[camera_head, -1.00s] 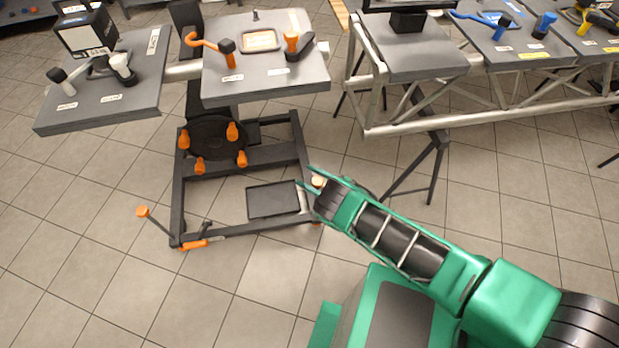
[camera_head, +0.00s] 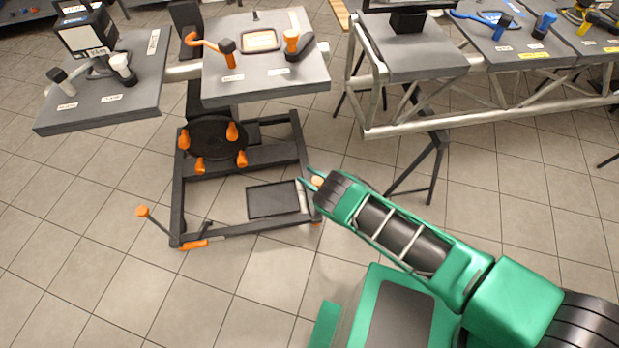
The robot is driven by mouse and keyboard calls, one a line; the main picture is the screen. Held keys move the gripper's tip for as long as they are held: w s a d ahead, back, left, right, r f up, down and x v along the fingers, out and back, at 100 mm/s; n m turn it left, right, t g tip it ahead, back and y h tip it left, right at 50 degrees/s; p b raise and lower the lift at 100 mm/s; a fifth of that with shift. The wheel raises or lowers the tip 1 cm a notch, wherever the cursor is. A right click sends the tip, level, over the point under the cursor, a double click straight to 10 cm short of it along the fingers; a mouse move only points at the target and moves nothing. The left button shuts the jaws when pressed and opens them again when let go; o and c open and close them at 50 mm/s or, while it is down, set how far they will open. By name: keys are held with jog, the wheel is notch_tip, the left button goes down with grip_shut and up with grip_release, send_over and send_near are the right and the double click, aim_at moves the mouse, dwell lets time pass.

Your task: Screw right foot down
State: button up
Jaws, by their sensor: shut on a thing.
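A dark wheeled frame (camera_head: 180,205) stands on the floor at centre left. Its left front corner has an orange foot (camera_head: 194,244) and a tilted lever with an orange knob (camera_head: 142,211). At its right front corner, my gripper (camera_head: 312,181) is shut on a pale orange knob (camera_head: 318,181), apparently the right foot's handle. The green fingers lie on both sides of the knob. The right foot itself is mostly hidden behind my gripper and wrist.
A flat dark tray (camera_head: 272,214) lies inside the frame, left of my gripper. Above are grey panels (camera_head: 265,88) with handles and a metal truss (camera_head: 500,118). A dark stand leg (camera_head: 434,175) is right of my wrist.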

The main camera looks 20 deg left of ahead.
aim_at(318, 177)
jog(key=m+t+h, duration=0.1)
jog(key=m+t, duration=0.1)
jog(key=w+m+t+h, duration=0.1)
jog(key=m+t+h, duration=0.1)
jog(key=t, duration=0.1)
jog(key=w+d+m+t+h, duration=0.1)
jog(key=t, duration=0.1)
jog(key=shift+w+d+m+t+h, duration=0.1)
jog(key=shift+m+t+h, duration=0.2)
jog(key=shift+m+t, duration=0.1)
jog(key=m+t+h, duration=0.2)
jog(key=d+m+h, duration=0.1)
jog(key=shift+w+t+h, duration=0.3)
jog(key=shift+t+h, duration=0.1)
jog(key=shift+w+d+m+t+h, duration=0.15)
jog(key=shift+m+t+h, duration=0.25)
jog(key=shift+m+h, duration=0.4)
jog(key=shift+d+m+t+h, duration=0.2)
jog(key=shift+m+t+h, duration=0.25)
jog(key=shift+h, duration=0.65)
jog(key=shift+m+h, duration=0.25)
jog(key=shift+h, duration=0.05)
jog(key=o, duration=1)
